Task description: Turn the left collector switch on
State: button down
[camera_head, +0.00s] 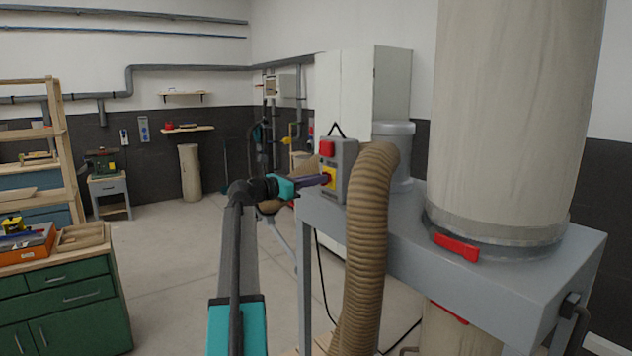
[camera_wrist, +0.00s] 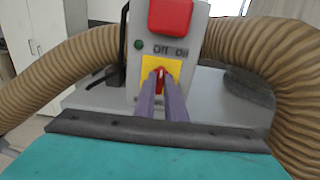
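The collector switch box (camera_head: 346,160) is grey and stands at the edge of the grey collector frame. In the wrist view the box (camera_wrist: 123,100) carries a red block at the top, a green dot, the words "Off" and "On", and a yellow plate (camera_wrist: 146,66). A red rotary knob (camera_wrist: 160,80) with a pale mark sits on that plate. My gripper (camera_head: 324,179) reaches the box from the left. In the wrist view the purple fingers of my gripper (camera_wrist: 162,88) stand close on both sides of the knob and appear closed on it. They partly hide it, and its exact angle is unclear.
A ribbed brown hose (camera_head: 368,230) curves beside the box. A tall pale collector drum (camera_head: 510,110) with a red latch (camera_head: 457,247) stands at the right. A green drawer cabinet (camera_head: 75,305) is at the left. The floor (camera_head: 170,255) between is clear.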

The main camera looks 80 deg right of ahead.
jog(key=shift+s+m, duration=0.1)
jog(key=shift+m, duration=0.3)
jog(key=shift+b, duration=0.35)
jog(key=m+b, duration=1.3)
jog(key=m, duration=0.4)
jog(key=shift+s+a+b, duration=0.1)
jog(key=shift+s+b, duration=0.05)
jog(key=shift+b, duration=0.2)
jog(key=shift+m, duration=0.3)
